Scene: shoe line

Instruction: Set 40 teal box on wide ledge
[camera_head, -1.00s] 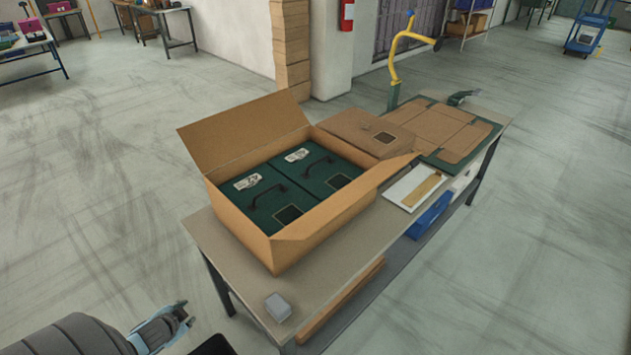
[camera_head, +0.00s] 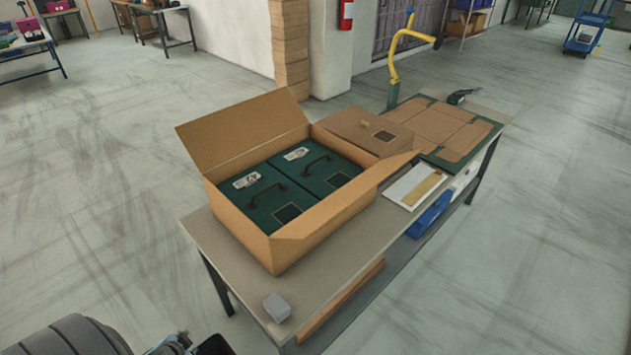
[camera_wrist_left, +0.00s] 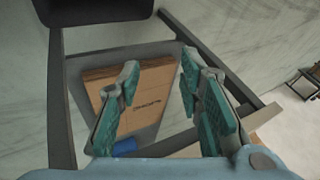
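Two dark teal boxes with black handles and white labels lie side by side in an open cardboard carton (camera_head: 330,220) on the table in the head view. The left teal box (camera_head: 250,205) and the right teal box (camera_head: 335,178) both sit below the carton rim. My left gripper (camera_wrist_left: 158,85) is open and empty in the left wrist view, over a lower shelf. In the head view only a bit of it shows at the bottom edge. My right gripper is not in view.
The table (camera_head: 235,265) also holds a small grey block (camera_head: 277,307), a brown case (camera_head: 365,132), a white tray (camera_head: 403,186) and a green-edged board (camera_head: 445,130). A yellow bent arm (camera_head: 393,65) rises behind. A flat cardboard piece (camera_wrist_left: 150,95) lies under the left gripper.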

